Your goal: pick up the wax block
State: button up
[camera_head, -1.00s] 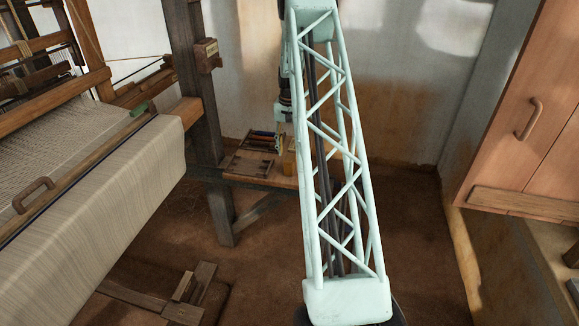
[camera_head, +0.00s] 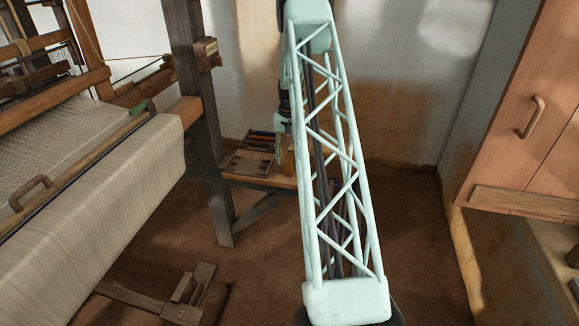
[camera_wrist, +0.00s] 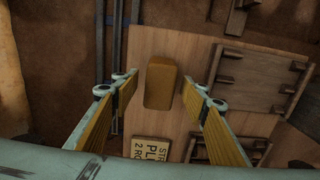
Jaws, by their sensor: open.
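The wax block (camera_wrist: 161,83) is a yellow-brown oblong lying on a wooden bench top (camera_wrist: 148,45) in the wrist view. My gripper (camera_wrist: 162,90) is open, with one ribbed yellow finger on each side of the block. A gap shows between the block and each finger, and the fingers look to be above the bench. In the head view the block (camera_head: 289,162) is a small amber patch on the bench, partly behind my arm.
A wooden rack (camera_wrist: 258,82) lies right of the block. A lettered card (camera_wrist: 151,148) is just below it. In the head view the loom cloth (camera_head: 115,200) fills the left, and a pink cupboard (camera_head: 535,100) stands at the right.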

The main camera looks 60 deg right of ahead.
jog(key=shift+c, duration=0.2)
jog(key=c, duration=1)
jog(key=shift+r, duration=0.1)
jog(key=shift+r+p, duration=0.4)
jog(key=shift+r, duration=1.2)
jog(key=shift+a+r, duration=0.1)
jog(key=s+a, duration=0.3)
jog(key=a, duration=0.1)
jog(key=s+a+r+p, duration=0.1)
jog(key=s+a, duration=0.2)
jog(key=a, duration=0.1)
jog(key=s+a, duration=0.3)
jog(key=a, duration=0.1)
jog(key=shift+s+a+r, duration=0.2)
jog(key=shift+s+a, duration=0.05)
jog(key=shift+a, duration=0.1)
